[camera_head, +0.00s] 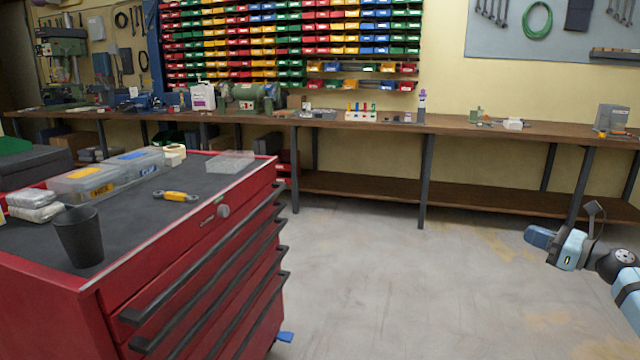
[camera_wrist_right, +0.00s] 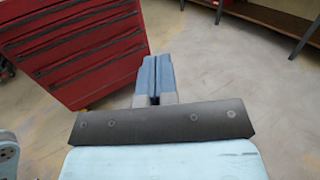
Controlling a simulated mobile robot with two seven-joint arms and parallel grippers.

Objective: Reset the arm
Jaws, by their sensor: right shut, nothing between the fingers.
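My right gripper (camera_head: 541,236) is at the right edge of the head view, over the open floor and well apart from the red tool cabinet. In the right wrist view its blue fingers (camera_wrist_right: 155,78) lie together, shut with nothing between them. My right arm comes in from the right of the head view. My left gripper is not in view.
A red tool cabinet (camera_head: 190,270) stands at the left, with a black cup (camera_head: 78,237), a yellow tool (camera_head: 176,196) and clear boxes on top. A long wooden workbench (camera_head: 460,125) runs along the back wall. The floor (camera_head: 400,290) between is clear.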

